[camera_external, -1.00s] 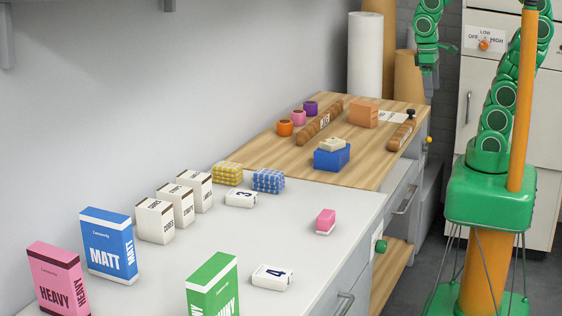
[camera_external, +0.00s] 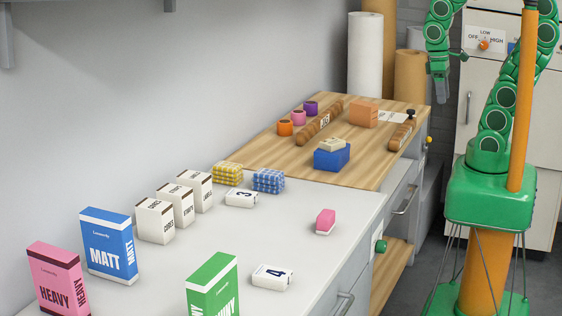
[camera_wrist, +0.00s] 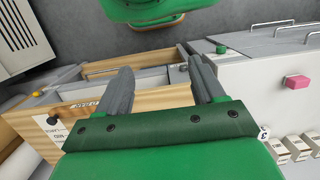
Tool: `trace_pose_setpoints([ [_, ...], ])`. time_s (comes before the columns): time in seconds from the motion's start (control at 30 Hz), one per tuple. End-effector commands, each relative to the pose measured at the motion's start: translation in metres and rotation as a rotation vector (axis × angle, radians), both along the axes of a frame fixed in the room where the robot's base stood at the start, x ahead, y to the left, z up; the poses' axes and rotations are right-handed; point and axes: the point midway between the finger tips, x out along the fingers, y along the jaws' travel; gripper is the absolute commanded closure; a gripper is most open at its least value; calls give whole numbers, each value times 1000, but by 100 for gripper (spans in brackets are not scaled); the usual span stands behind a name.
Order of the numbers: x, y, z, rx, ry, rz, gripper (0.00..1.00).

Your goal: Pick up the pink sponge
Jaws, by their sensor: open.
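The pink sponge (camera_external: 326,220) has a pale underside and sits on the white counter (camera_external: 300,205), near its right edge. It also shows at the right side of the wrist view (camera_wrist: 298,82). My gripper (camera_external: 441,98) hangs in the air beyond the far right end of the wooden worktop, well away from the sponge. In the wrist view its two grey fingers (camera_wrist: 163,88) are spread apart with nothing between them.
The wooden worktop (camera_external: 265,150) carries a blue box (camera_external: 332,158), an orange block (camera_external: 363,113) and several small cups. Blocks marked 3 (camera_external: 240,199) and 4 (camera_external: 272,277), a green box (camera_external: 212,285) and several cartons stand on the counter. The counter around the sponge is clear.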

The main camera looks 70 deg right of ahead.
Motion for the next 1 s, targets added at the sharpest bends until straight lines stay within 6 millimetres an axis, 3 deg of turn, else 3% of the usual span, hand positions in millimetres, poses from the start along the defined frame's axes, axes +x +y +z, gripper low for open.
trace_pose_setpoints([
  [0.23, 24, 69, -15, 201, 53, 19, 32],
  [0.6, 55, 179, -21, 517, 164, -44, 32],
  [1.0, 93, 275, -22, 780, 320, -233, 32],
])
